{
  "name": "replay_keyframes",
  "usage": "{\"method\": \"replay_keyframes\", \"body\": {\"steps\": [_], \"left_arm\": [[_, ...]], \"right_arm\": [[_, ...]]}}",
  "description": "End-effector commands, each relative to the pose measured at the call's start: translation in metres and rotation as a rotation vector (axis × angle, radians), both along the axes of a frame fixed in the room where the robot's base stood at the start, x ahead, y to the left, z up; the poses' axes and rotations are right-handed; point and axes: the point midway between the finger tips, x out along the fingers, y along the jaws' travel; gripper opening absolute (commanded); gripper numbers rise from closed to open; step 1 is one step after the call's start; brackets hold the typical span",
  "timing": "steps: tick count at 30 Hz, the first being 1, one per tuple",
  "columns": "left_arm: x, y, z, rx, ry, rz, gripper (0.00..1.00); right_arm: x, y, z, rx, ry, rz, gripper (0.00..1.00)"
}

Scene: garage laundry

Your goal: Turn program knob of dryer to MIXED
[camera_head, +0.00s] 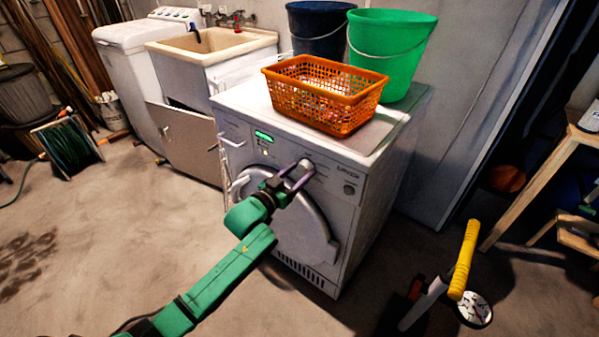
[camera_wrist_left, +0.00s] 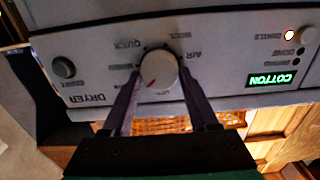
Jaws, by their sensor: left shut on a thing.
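The white dryer (camera_head: 337,218) stands in the middle of the head view. Its round program knob (camera_head: 306,166) is on the front panel, right of the lit green display (camera_head: 263,136). In the left wrist view, seen upside down, the knob (camera_wrist_left: 158,72) has a red mark at its lower left edge, and small labels surround it, QUICK and AIR among them. My right gripper is not in view.
An orange basket (camera_head: 322,95), a dark blue bucket (camera_head: 319,27) and a green bucket (camera_head: 390,50) stand on the dryer. A sink (camera_head: 212,45) stands beyond it to the left. A yellow-handled object (camera_head: 465,260) stands at the right front.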

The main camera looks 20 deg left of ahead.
Motion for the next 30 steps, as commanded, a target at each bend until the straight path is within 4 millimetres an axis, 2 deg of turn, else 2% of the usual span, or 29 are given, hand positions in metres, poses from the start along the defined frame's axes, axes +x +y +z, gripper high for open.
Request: {"method": "replay_keyframes", "body": {"steps": [11,30], "left_arm": [[-0.0002,-0.0006,0.0001,0.141,-0.055,0.0,0.04],[-0.0011,-0.0028,-0.0025,0.639,-0.253,0.0,0.04]], "right_arm": [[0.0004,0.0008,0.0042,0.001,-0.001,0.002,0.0],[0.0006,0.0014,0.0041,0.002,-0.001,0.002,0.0]]}}
